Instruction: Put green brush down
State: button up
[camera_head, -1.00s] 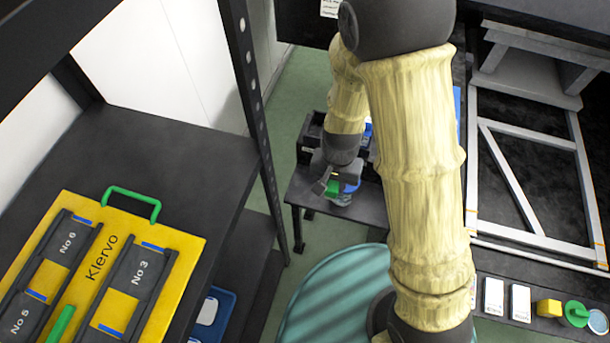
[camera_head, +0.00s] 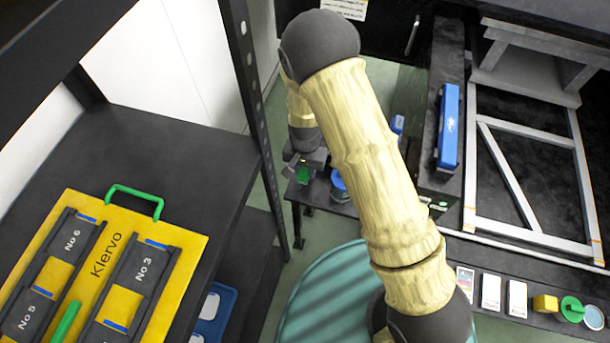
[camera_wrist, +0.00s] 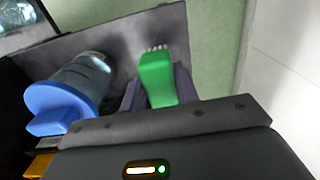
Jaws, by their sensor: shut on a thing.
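The green brush (camera_wrist: 158,76) is held between the two fingers of my gripper (camera_wrist: 160,88), with its pale bristles pointing away at the far end. In the head view the brush (camera_head: 303,175) shows as a small green patch below my gripper (camera_head: 301,168). It is by the left end of a small dark table (camera_head: 318,205). In the wrist view the bristles show close to the grey tabletop's edge; I cannot tell whether they touch it.
A jar with a blue lid (camera_wrist: 58,105) stands left of the brush in the wrist view; it also shows in the head view (camera_head: 340,183). A dark shelf post (camera_head: 262,130) is close to my gripper's left. A yellow Klervo board (camera_head: 185,245) lies on the shelf.

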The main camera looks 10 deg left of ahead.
aim_at(305, 177)
jog(key=shift+f, duration=2)
jog(key=shift+f, duration=0.1)
jog(key=o, duration=1)
notch_tip(305, 177, up, 11)
jog(key=shift+r, duration=0.65)
